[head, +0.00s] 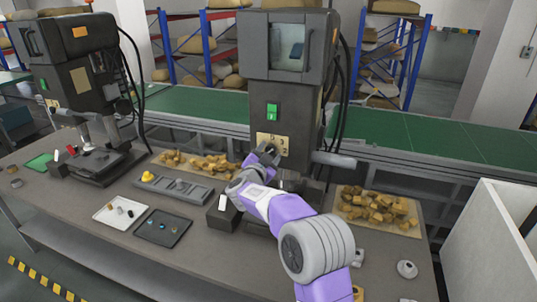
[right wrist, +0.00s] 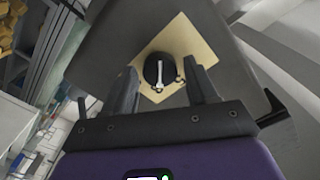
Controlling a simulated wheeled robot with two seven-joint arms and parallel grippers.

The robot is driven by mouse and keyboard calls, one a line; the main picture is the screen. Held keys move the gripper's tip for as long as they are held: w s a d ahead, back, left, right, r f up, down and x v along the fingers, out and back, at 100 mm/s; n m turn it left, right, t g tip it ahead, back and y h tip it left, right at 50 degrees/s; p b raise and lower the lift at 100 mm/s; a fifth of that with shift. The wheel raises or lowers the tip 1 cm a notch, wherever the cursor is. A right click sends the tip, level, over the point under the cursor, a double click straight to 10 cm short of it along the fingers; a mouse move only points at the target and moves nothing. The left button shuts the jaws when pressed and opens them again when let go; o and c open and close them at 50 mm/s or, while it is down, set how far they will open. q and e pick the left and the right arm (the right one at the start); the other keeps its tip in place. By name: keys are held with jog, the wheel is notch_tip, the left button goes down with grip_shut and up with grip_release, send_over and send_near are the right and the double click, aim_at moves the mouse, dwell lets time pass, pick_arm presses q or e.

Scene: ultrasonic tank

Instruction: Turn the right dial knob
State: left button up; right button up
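A black round dial knob (right wrist: 160,70) with a white pointer sits on a yellowish plate (right wrist: 190,47) on a dark machine face, in the right wrist view. The pointer runs roughly up and down in that picture. My right gripper (right wrist: 159,66) is open, with one finger on each side of the knob and visible gaps between. In the head view, my right gripper (head: 266,153) is at the front of the right machine (head: 285,85), by its yellowish dial plate (head: 273,138). It hides the knob there. My left gripper is not in view.
A second similar machine (head: 72,75) stands at the left. The bench holds a white tray (head: 120,213), a dark tray (head: 162,228), a grey holder (head: 180,189) and piles of yellowish pieces (head: 378,208). A grey bar (head: 334,160) sticks out right of my gripper.

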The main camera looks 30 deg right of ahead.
jog(key=shift+o, duration=0.4)
jog(key=shift+s+a, duration=0.2)
jog(key=shift+a, duration=0.1)
jog(key=v, duration=0.7)
jog(key=shift+b, duration=0.4)
jog(key=shift+d, duration=0.1)
